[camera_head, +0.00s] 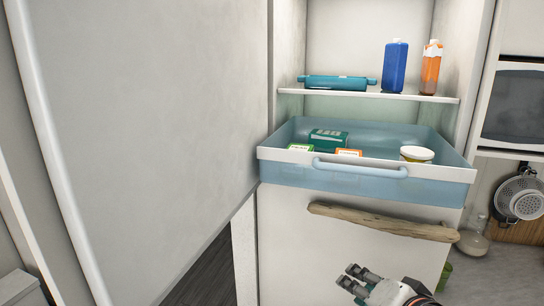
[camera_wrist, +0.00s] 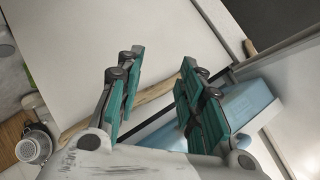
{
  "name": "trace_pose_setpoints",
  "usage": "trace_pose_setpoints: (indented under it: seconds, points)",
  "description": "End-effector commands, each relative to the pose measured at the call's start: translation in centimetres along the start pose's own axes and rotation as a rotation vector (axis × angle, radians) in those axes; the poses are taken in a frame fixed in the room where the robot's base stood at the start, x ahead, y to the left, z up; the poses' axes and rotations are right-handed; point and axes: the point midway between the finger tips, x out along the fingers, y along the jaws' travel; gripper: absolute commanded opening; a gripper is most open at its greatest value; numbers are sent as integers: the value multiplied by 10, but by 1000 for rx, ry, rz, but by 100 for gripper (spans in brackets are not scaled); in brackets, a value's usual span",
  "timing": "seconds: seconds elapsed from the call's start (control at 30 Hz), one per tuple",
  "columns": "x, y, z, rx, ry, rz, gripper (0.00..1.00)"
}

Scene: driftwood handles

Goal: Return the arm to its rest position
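My gripper (camera_head: 360,283) is at the bottom of the head view, in front of the white lower panel and below the driftwood handle (camera_head: 382,221). In the wrist view its teal-padded fingers (camera_wrist: 160,90) stand wide apart with nothing between them that they hold. The driftwood handle also shows behind the fingers in the wrist view (camera_wrist: 153,91). The gripper looks apart from it.
A blue drawer (camera_head: 375,172) holding several boxes and a tub (camera_head: 416,154) is pulled out above the handle. A shelf (camera_head: 370,95) above bears a teal roll (camera_head: 337,83) and two bottles. A large pale door (camera_head: 150,130) fills the left. A colander (camera_head: 520,197) hangs right.

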Motion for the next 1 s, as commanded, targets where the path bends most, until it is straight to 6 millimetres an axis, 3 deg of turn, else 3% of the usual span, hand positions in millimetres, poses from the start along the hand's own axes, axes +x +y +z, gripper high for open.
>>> trace_pose_setpoints:
  seconds: [0.03,0.2,0.5,0.7,1.0]
  points:
    - [13,21,18,-65,-23,27,35]
    - [33,70,52,-293,-104,122,35]
    - [53,148,96,-639,-250,274,35]
    - [55,169,104,-742,-299,321,35]
    - [53,170,103,-755,-305,327,35]
